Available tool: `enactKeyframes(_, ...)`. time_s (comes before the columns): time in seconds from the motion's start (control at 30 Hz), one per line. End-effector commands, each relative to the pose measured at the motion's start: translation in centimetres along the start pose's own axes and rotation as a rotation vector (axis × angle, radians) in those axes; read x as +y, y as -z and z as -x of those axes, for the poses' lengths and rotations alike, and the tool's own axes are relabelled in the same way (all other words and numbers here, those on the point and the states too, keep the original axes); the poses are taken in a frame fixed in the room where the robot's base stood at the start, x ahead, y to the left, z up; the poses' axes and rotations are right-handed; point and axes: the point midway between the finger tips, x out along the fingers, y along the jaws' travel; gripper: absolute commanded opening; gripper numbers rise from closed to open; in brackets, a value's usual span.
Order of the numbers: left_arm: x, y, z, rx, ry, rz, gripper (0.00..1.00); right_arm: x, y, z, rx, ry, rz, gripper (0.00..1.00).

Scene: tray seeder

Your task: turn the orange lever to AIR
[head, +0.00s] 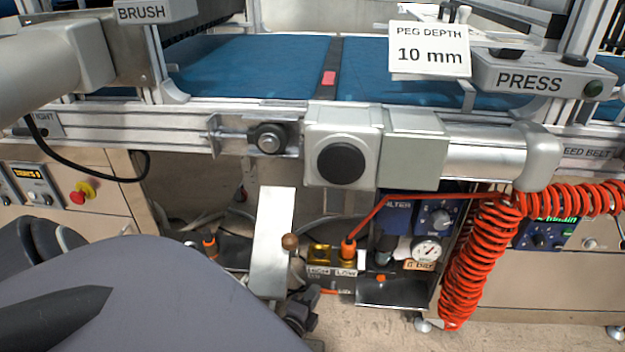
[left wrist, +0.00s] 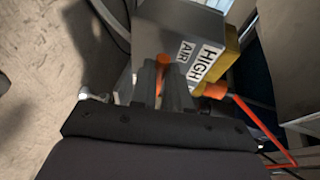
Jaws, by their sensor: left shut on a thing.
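My left gripper (left wrist: 161,75) is shut on the orange lever (left wrist: 163,61) in the left wrist view; a bit of orange shows between its fingertips. The fingers hide most of the lever. A white label reading HIGH and AIR (left wrist: 196,62) is on the grey box just right of the fingers. In the head view my left gripper (head: 300,310) is a dark shape low in the middle, beyond my grey arm, and I cannot make out the lever there. Which label the lever points to is unclear. My right gripper is not in view.
An orange hose fitting (left wrist: 215,90) sits close right of the fingers. In the head view there is a brass block (head: 319,252), a pressure gauge (head: 427,249), a coiled orange hose (head: 480,255) and a pale upright plate (head: 272,232). The conveyor frame (head: 180,130) runs above.

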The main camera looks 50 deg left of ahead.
Motion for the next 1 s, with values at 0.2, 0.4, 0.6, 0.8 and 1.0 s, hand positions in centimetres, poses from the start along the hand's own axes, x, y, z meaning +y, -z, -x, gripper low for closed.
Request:
enactKeyframes(0.2, -0.14, -0.17, -0.07, -0.005, -0.001, -0.015, 0.00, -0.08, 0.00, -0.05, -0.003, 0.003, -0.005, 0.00)
enactKeyframes(0.4, -0.16, -0.19, -0.08, -0.005, 0.000, -0.014, 0.00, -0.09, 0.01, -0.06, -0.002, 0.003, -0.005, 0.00)
enactKeyframes(0.6, -0.14, -0.14, -0.07, -0.004, 0.000, -0.013, 0.41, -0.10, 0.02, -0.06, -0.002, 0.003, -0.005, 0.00)
enactKeyframes(0.8, -0.10, -0.07, -0.04, -0.003, -0.001, -0.011, 0.41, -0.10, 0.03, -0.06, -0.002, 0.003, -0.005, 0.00)
enactKeyframes(1.0, -0.15, -0.19, 0.01, -0.003, -0.002, -0.012, 0.41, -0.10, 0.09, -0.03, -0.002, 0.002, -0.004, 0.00)
